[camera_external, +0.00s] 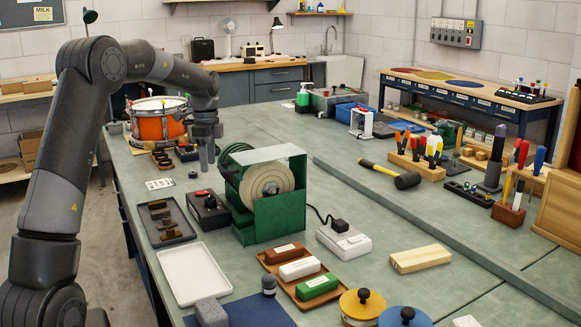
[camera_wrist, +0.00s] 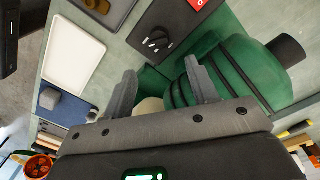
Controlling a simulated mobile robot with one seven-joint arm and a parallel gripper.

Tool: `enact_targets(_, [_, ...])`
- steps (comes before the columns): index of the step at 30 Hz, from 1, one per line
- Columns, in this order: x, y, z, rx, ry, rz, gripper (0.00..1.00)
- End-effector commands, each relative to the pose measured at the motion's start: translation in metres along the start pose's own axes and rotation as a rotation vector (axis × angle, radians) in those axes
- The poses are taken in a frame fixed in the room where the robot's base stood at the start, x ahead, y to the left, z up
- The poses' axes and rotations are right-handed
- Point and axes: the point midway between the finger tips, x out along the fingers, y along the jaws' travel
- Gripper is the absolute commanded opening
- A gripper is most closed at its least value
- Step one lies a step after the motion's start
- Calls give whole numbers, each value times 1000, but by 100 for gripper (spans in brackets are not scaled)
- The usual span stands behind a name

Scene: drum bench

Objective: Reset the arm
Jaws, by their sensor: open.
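My gripper (camera_external: 203,178) hangs from my arm above the bench (camera_external: 300,150), beside the left end of the green grinder (camera_external: 280,213) in the external view. In the wrist view my gripper (camera_wrist: 160,92) has its two grey fingers spread apart. Nothing is seen between them except the green machine behind. The grinder's green housing and belts (camera_wrist: 215,70) lie just past the fingers in the wrist view. A black control box (camera_external: 208,213) with a knob stands close below my gripper. Whether any finger touches the machine cannot be told.
A white tray (camera_external: 194,275) and a dark tray (camera_external: 164,223) lie at the front left. An orange drum (camera_external: 158,120) stands behind my gripper. A tray of bars (camera_external: 298,275), a mallet (camera_external: 392,176) and tool blocks (camera_external: 415,160) occupy the right. Bare bench lies behind the grinder.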

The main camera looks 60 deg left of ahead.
Motion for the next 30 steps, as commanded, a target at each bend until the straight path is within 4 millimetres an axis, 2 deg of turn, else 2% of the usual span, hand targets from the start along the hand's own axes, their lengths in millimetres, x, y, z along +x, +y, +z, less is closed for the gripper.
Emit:
enact_targets(8, [-6,5,-4,-15,0,-11,53])
enact_targets(14, [-44,40,-25,-145,17,-83,53])
enact_targets(20, [-78,100,-62,-243,52,-151,53])
enact_targets(24, [-96,157,-90,-286,87,-192,53])
enact_targets(30, [-111,240,-113,-351,155,-237,53])
